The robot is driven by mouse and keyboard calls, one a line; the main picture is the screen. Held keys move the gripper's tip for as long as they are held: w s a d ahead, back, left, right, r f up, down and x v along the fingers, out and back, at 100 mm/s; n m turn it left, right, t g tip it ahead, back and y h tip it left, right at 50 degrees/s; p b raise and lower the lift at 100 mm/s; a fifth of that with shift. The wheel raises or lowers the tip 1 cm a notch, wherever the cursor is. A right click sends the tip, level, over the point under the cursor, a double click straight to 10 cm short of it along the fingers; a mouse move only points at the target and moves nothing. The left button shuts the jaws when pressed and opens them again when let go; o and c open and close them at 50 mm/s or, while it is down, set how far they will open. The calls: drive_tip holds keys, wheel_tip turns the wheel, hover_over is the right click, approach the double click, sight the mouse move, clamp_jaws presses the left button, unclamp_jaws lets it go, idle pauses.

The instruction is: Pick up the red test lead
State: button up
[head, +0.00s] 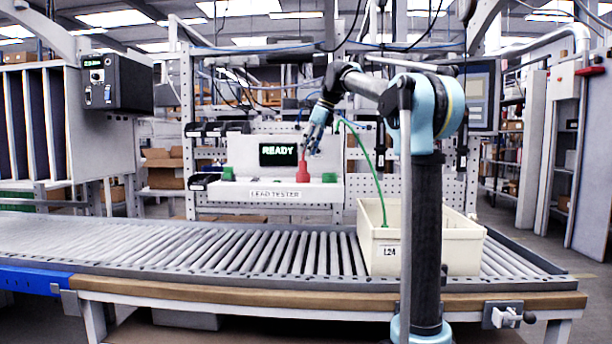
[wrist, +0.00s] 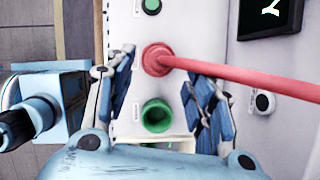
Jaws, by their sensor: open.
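The red test lead (head: 302,168) stands in the lead tester (head: 245,192), right of the green READY display. In the wrist view its red plug (wrist: 157,60) sits in the tester face, and its red cable (wrist: 250,78) runs off to the right. My gripper (head: 318,142) is just above the lead in the head view. In the wrist view my gripper (wrist: 158,85) is open, with one blue-padded finger on each side and the plug slightly beyond the fingertips.
A green socket (wrist: 156,115) lies beside the red plug, and another green one (wrist: 151,5) is beyond it. A cream crate (head: 455,250) labelled L24 stands on the roller conveyor (head: 200,245), with a green cable (head: 378,185) rising from it. The conveyor's left part is clear.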

sight(303, 162)
drive_tip(key=shift+x, duration=3.05)
drive_tip(key=shift+w+d, duration=0.1)
drive_tip(key=shift+c, duration=0.6)
drive_tip(key=c, duration=1.1)
